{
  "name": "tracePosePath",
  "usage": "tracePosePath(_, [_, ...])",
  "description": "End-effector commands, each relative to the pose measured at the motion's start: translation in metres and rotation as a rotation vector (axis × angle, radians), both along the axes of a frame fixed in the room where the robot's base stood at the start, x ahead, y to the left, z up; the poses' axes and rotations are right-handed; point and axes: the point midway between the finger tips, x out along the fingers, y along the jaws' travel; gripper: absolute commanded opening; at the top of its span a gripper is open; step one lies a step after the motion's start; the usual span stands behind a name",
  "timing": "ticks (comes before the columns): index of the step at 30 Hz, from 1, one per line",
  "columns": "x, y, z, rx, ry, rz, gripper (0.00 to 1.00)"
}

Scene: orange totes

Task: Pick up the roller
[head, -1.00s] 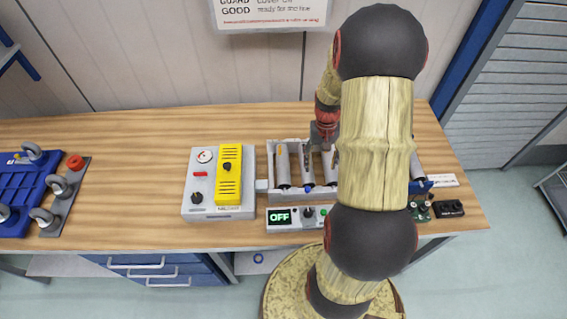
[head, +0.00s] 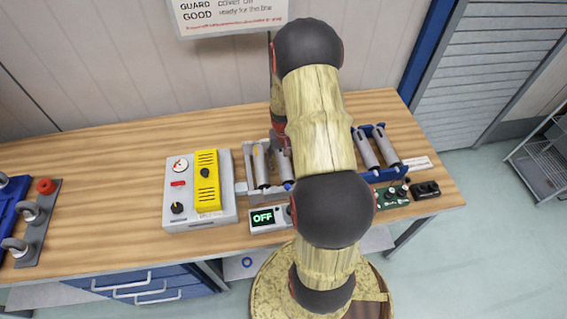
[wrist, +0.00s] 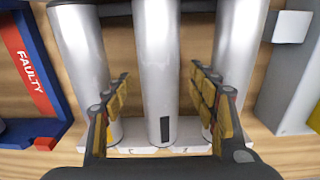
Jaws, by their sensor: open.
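The other rollers are at left (wrist: 80,50) and right (wrist: 238,50), outside the fingers.
A blue tray (wrist: 30,60) labelled FAULTY lies beside the rack; in the head view it (head: 400,172) holds two rollers. A grey control box (head: 225,212) with a yellow cover stands left of the rack. A display box (head: 262,219) reading OFF sits in front. Bare wood (head: 100,165) lies further left.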

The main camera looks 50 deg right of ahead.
Motion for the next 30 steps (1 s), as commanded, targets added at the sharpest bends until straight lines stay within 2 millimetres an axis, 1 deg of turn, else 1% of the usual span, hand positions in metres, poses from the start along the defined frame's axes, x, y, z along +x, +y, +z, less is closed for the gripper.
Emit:
tracePosePath(6, [0.0003,-0.0004,-0.001,-0.001,-0.002,0.0,0.58])
tracePosePath(30, [0.0002,-0.0002,-0.0009,-0.001,-0.001,0.0,0.13])
